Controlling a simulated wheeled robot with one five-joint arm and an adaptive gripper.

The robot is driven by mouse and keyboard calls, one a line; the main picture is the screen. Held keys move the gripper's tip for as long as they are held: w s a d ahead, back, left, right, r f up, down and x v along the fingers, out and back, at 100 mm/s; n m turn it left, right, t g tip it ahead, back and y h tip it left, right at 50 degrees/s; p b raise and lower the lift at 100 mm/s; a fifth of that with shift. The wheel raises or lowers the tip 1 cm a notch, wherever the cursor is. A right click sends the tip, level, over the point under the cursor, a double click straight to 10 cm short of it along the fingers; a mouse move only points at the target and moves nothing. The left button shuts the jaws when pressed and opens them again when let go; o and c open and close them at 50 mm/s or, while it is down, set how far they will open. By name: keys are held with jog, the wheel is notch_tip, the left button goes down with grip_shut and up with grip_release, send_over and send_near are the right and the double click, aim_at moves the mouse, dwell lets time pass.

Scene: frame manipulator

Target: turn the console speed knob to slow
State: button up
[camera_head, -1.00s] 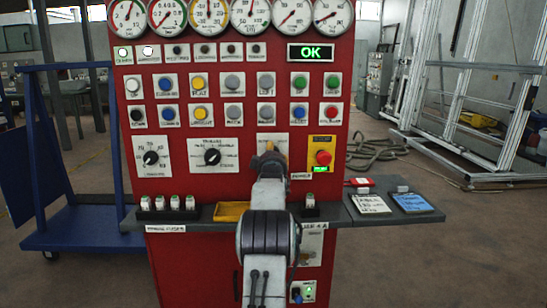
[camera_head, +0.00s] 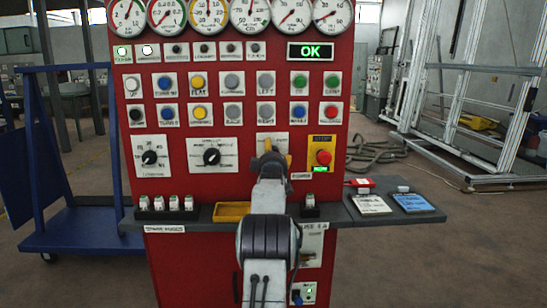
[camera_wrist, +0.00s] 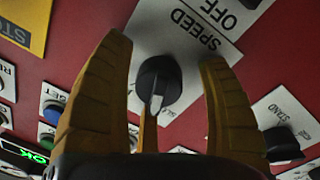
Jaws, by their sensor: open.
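The speed knob (camera_wrist: 158,84) is a black round knob with a pale pointer on a white plate marked SPEED (camera_wrist: 185,32). In the wrist view the lettering is upside down and the pointer aims down, away from that word. My gripper (camera_wrist: 165,52) is open, with one yellow finger on each side of the knob and visible gaps to it. A thin yellow strip shows below the knob. In the head view my gripper (camera_head: 268,160) is in front of the red console (camera_head: 240,128); it hides the knob and much of its plate (camera_head: 272,140).
A red stop button (camera_head: 323,157) on a yellow plate is just right of my gripper. Two other black knobs (camera_head: 150,157) (camera_head: 212,156) are to the left. A grey shelf (camera_head: 345,212) with a yellow tray (camera_head: 231,211) juts out below. The display reads OK (camera_head: 310,52).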

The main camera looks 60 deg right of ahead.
jog(key=shift+a, duration=0.1)
jog(key=v, duration=1.1)
jog(key=shift+s+a, duration=0.2)
jog(key=shift+a, duration=0.15)
dwell(0.4)
jog(key=shift+p+x, duration=3)
jog(key=shift+x, duration=3)
jog(key=shift+r, duration=0.1)
jog(key=shift+s, duration=0.1)
jog(key=c, duration=1.2)
